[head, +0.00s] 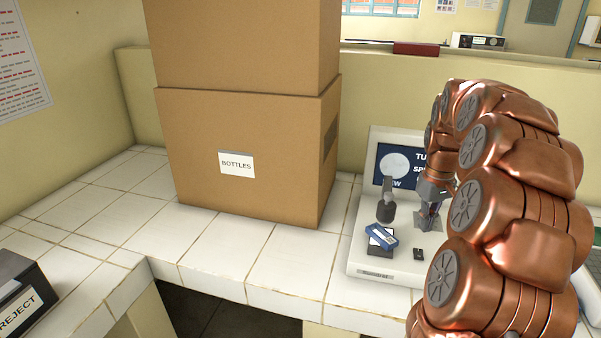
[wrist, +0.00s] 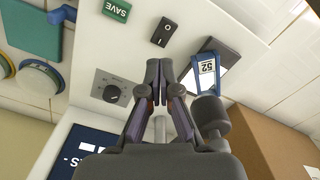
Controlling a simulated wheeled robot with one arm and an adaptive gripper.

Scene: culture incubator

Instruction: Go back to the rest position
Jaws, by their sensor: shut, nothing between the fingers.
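My copper-coloured arm curves in from the right in the head view, and my gripper (head: 431,208) hangs over a white benchtop instrument (head: 357,262). In the wrist view my gripper (wrist: 160,72) is shut, with its fingertips together and nothing between them. Below the fingers is the instrument's white face, with a dark knob (wrist: 112,93) and a black rocker switch (wrist: 163,30). A blue-framed piece labelled 52 (wrist: 207,72) lies on the instrument to the right of the fingers. The same blue piece (head: 382,236) shows in the head view, tilted on a dark block.
Two stacked cardboard boxes, the lower marked BOTTLES (head: 200,180), stand left of the instrument. A dark REJECT bin (head: 22,292) is at lower left. The white tiled counter (head: 95,215) is clear left of the boxes. A green SAVE button (wrist: 117,9) shows in the wrist view.

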